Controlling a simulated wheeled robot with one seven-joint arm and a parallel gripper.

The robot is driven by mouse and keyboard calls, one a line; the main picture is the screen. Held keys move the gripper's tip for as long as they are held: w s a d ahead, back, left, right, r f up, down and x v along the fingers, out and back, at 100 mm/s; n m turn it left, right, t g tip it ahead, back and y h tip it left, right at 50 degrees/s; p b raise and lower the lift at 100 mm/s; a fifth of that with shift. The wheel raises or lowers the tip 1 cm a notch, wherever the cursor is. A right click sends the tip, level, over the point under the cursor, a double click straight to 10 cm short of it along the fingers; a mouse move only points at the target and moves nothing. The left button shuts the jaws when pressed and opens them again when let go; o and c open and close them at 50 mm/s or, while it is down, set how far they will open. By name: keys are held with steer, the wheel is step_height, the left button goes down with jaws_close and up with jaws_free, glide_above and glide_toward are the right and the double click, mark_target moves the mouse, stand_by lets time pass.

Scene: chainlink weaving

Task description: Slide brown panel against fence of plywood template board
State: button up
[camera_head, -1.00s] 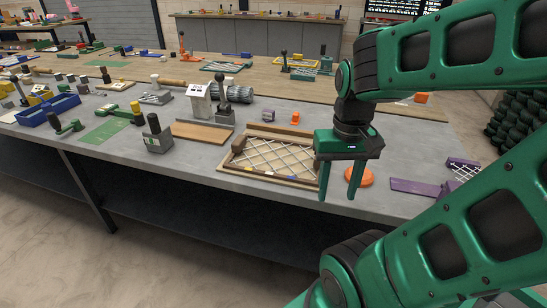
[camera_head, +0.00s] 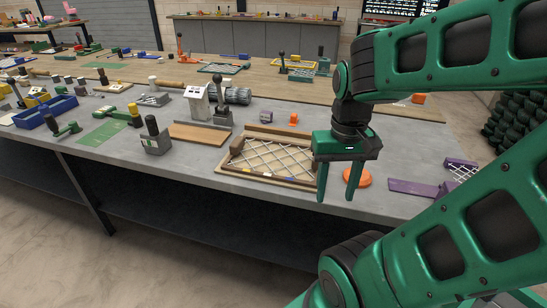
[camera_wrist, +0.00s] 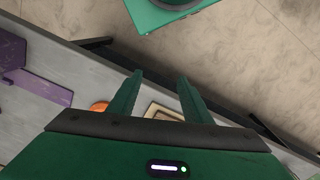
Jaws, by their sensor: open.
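A brown-framed mesh panel (camera_head: 268,157) with pale crossed wires lies flat on a tan board, which I take as the plywood template board (camera_head: 262,181). A brown strip (camera_head: 283,131) runs along behind it, perhaps the fence. A dark brown block (camera_head: 237,146) sits at the panel's left end. Whether the panel touches the strip is too small to tell. My gripper (camera_head: 335,197) is open and empty, fingers down, in front of the board's right end. In the wrist view my gripper (camera_wrist: 160,80) shows both fingers apart, with a board corner (camera_wrist: 163,112) beyond them.
An orange disc (camera_head: 357,177) lies right of my gripper, then a purple bracket (camera_head: 413,188) farther right. A plain brown board (camera_head: 201,134) and a grey block with a black handle (camera_head: 155,140) stand to the left. The bench's front edge is close to my gripper.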

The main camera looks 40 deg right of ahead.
stand_by(0.3)
steer(key=w+d+r+m, duration=0.25)
steer(key=w+d, duration=0.35)
steer(key=w, duration=0.3)
steer(key=w+d+r+m, duration=0.2)
steer(key=w+d+r, duration=0.1)
steer(key=w+d, duration=0.5)
steer(key=shift+n, duration=0.25)
steer(key=f, duration=0.3)
steer(key=a+f, duration=0.1)
steer(key=f, duration=0.3)
steer(key=w+f, duration=0.1)
steer(key=f, duration=0.2)
steer(key=shift+a+f, duration=0.15)
steer(key=shift+a, duration=0.05)
jaws_close()
